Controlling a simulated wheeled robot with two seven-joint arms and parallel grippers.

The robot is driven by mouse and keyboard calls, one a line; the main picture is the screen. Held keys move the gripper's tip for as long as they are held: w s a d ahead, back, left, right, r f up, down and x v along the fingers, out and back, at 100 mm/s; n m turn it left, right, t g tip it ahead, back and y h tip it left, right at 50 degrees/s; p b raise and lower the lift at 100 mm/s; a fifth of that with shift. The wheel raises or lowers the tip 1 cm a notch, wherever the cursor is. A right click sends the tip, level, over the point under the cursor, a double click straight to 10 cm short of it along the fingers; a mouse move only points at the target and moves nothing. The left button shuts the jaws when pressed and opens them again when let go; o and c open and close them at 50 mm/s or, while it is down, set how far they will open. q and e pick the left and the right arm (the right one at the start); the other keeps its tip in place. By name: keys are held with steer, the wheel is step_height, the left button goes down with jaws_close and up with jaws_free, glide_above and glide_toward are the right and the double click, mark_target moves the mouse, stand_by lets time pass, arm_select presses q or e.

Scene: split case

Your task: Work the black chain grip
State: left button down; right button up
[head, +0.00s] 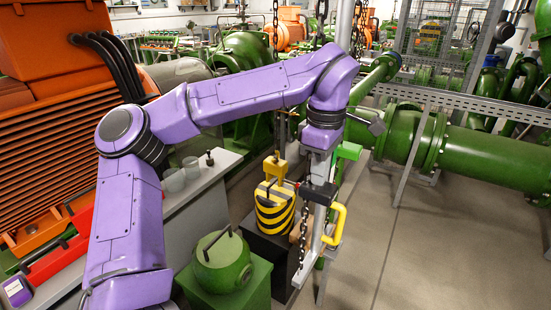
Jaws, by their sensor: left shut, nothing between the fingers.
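My left gripper (318,190) is at the end of the purple arm, pointing down at the hoist post, and is shut and empty. A dark chain (303,232) hangs just left of it and runs down past the black base. Dark parts overlap around the fingers, so I cannot clearly separate the black chain grip from the gripper or tell whether they touch. A yellow-and-black striped load (274,210) stands below a yellow hook block (275,167), left of the gripper. My right gripper is not in view.
A yellow handle (337,224) sits close right of my gripper, by the grey post (345,22). A green round-topped part (222,262) stands at the front. A large green pipe (490,158) lies at the right. The floor (440,250) at lower right is clear.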

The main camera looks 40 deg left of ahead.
arm_select(q)
steer(key=shift+f, duration=0.2)
step_height(320, 180, down, 10)
steer(key=b, duration=0.6)
stand_by(1.5)
step_height(320, 180, up, 11)
steer(key=p, duration=1.1)
steer(key=shift+f, duration=0.3)
steer(key=shift+w, duration=0.1)
